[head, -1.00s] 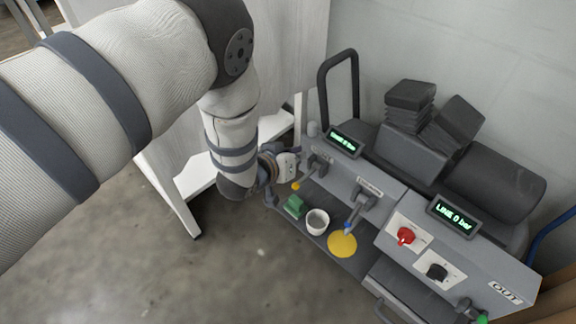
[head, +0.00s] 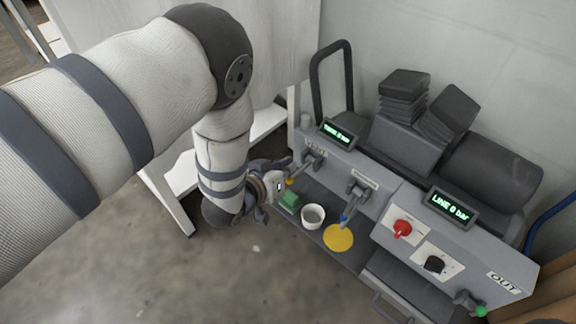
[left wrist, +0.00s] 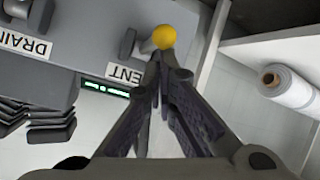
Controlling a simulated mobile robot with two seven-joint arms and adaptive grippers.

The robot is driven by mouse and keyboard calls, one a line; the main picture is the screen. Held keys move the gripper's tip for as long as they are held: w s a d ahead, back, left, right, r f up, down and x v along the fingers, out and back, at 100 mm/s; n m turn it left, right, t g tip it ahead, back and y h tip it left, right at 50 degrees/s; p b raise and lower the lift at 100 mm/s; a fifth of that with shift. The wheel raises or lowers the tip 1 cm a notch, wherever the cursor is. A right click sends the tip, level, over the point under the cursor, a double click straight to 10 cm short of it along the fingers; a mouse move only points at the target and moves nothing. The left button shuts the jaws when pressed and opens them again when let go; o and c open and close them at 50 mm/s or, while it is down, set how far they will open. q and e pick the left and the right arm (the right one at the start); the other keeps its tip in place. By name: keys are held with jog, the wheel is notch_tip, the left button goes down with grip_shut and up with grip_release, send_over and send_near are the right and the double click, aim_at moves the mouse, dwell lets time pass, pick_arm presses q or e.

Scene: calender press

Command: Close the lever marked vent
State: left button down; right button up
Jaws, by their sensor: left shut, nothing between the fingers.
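The vent lever ends in a yellow knob (head: 290,181) and sticks out from the front of the grey press at its left end. In the left wrist view the yellow knob (left wrist: 163,37) is just beyond my fingertips, beside the upside-down VENT label (left wrist: 125,74). My left gripper (head: 272,187) is beside the knob; its fingers (left wrist: 158,57) are together and empty. Whether the tips touch the lever, I cannot tell. The gripper partly hides the lever's surroundings in the head view. My right gripper is not in view.
A second lever with a blue knob (head: 345,218) is to the right, by the DRAIN label (left wrist: 24,42). A green block (head: 289,200), white cup (head: 313,216) and yellow disc (head: 338,237) are below on the shelf. A red knob (head: 402,228) is farther right. A white cabinet stands behind my arm.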

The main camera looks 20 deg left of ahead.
pick_arm(q)
jog(key=shift+f, duration=0.15)
jog(key=shift+f+t+b, duration=1.2)
jog(key=shift+f+t, duration=0.8)
jog(key=shift+f, duration=1.15)
notch_tip(320, 180, up, 4)
jog(key=a+p, duration=0.2)
jog(key=p, duration=0.1)
jog(key=s+a+f+p, duration=0.1)
jog(key=s+f, duration=0.3)
jog(key=s, duration=0.5)
jog(key=shift+a+h, duration=0.25)
jog(key=shift+h, duration=0.15)
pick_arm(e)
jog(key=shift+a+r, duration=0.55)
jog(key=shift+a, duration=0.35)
